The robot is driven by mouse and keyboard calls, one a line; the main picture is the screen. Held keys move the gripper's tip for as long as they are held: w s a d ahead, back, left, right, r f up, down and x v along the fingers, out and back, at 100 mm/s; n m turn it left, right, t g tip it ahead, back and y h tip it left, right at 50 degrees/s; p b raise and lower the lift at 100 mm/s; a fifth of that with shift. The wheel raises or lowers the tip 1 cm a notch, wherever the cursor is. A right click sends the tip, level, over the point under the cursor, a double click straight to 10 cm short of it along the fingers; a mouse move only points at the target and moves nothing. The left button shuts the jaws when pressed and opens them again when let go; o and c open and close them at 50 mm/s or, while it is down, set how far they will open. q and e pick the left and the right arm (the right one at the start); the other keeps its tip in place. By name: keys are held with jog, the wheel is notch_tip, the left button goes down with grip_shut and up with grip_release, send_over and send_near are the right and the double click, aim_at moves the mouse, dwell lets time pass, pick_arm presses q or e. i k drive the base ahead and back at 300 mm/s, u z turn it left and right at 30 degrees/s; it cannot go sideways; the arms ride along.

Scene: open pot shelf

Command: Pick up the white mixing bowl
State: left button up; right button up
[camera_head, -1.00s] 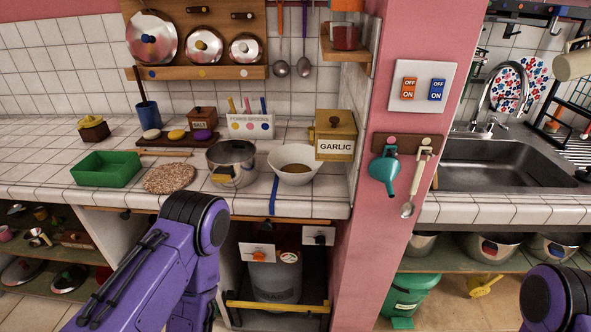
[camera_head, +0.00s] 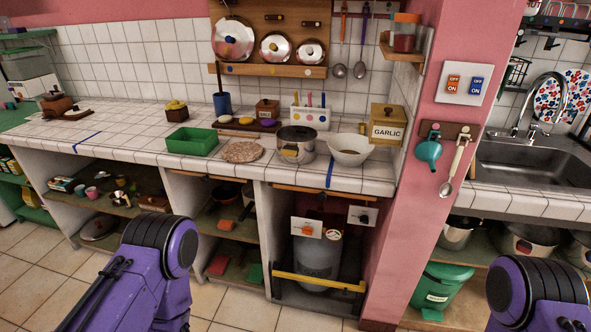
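The white mixing bowl (camera_head: 349,150) stands upright on the white tiled counter (camera_head: 120,141), near its right end. Some brown contents show inside it. It sits between a steel pot and the yellow garlic box, with a blue strip on the counter just in front. Purple links of both my arms show low in the picture, well away from the bowl. My left and right grippers are both out of the picture, so I cannot see their fingers.
The steel pot (camera_head: 296,144) is left of the bowl, and the garlic box (camera_head: 387,124) is behind it to the right. A pink pillar (camera_head: 462,85) rises at the counter's right end. A cork trivet (camera_head: 242,151) and green tray (camera_head: 192,141) lie further left. A gas cylinder (camera_head: 317,256) stands below.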

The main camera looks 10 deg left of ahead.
aim_at(348, 150)
jog(key=u, duration=0.25)
jog(key=k, duration=0.5)
jog(key=z, duration=0.85)
jog(key=i, duration=1.45)
jog(key=u, duration=0.5)
